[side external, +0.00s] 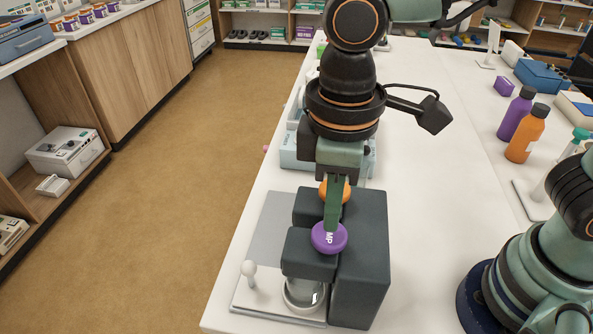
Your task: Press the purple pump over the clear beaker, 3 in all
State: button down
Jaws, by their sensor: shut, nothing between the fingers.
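The purple pump (326,240) is a round purple cap with white lettering on top of a dark grey dispenser block (362,262). The clear beaker (304,294) stands on a pale base plate (262,299) below the purple pump's dark spout housing. My gripper (331,226) points down and is shut and empty. Its fingertips are at the top of the purple pump and seem to touch it; whether the pump is pressed down I cannot tell. An orange pump (343,188) sits behind, partly hidden by my gripper.
A small white knob on a stem (249,268) stands on the plate's left. A light blue box (291,153) lies behind the dispenser. A purple bottle (516,113) and an orange bottle (526,133) stand at the right. The white table (433,190) is clear right of the dispenser.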

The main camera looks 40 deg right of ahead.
jog(key=shift+f, duration=0.1)
jog(key=shift+f, duration=1.55)
jog(key=shift+r, duration=1.65)
jog(key=shift+f, duration=0.2)
jog(key=shift+f, duration=1.45)
jog(key=shift+r, duration=1.65)
